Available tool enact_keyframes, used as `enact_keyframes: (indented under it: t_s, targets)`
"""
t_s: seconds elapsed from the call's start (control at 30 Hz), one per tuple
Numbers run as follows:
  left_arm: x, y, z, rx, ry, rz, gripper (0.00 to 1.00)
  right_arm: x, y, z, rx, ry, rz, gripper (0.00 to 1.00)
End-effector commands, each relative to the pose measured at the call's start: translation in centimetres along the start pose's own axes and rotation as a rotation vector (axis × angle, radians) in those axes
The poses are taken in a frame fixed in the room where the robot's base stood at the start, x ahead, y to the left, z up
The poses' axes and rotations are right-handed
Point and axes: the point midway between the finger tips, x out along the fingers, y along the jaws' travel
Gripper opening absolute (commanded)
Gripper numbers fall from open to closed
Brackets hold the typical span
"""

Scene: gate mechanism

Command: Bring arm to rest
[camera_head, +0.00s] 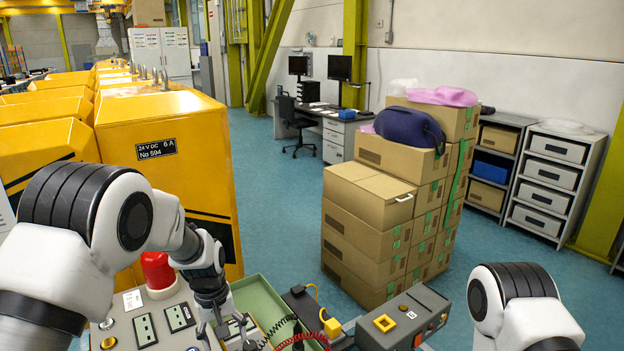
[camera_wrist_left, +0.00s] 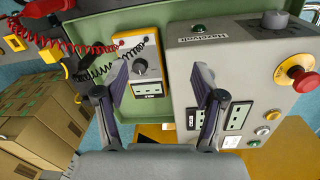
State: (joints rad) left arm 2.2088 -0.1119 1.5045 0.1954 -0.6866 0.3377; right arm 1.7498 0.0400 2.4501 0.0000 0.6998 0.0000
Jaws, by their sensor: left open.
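My left arm (camera_head: 75,230) comes in from the left, and its gripper (camera_head: 222,322) points down over the grey control panel (camera_head: 180,340). In the left wrist view the gripper's two fingers (camera_wrist_left: 167,92) are apart with nothing held between them. I cannot tell whether a fingertip touches the panel. My right arm (camera_head: 525,305) shows at the lower right; its gripper is out of view.
The panel carries a red emergency button (camera_wrist_left: 291,72) and a red lamp (camera_head: 157,270). Red and black coiled cables (camera_wrist_left: 75,52) hang over a green tray (camera_head: 262,298). A grey box (camera_head: 403,318) stands right of it.

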Motion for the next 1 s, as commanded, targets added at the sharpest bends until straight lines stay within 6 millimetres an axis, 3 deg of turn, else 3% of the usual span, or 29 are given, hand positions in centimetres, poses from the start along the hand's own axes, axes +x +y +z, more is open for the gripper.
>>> enact_keyframes:
  t_s: [0.37,0.57,0.67,0.8,1.0]
  targets:
    - [8.3,-5.0,4.0,0.053,0.004,-0.039,0.69,0.0,0.0,-0.1,0.000,0.001,0.000,0.81]
    - [13.7,-9.3,8.7,0.112,0.004,-0.064,0.69,0.0,0.0,0.0,0.000,0.001,0.000,0.81]
    - [16.4,-11.9,12.3,0.155,0.000,-0.076,0.69,0.0,0.0,0.0,0.000,0.000,0.000,0.81]
    - [19.1,-15.7,18.6,0.229,-0.007,-0.082,0.69,0.0,0.0,0.0,0.000,0.000,0.000,0.81]
    - [19.6,-19.9,27.6,0.328,-0.019,-0.067,0.69,0.0,0.0,0.0,0.000,0.001,0.000,0.81]
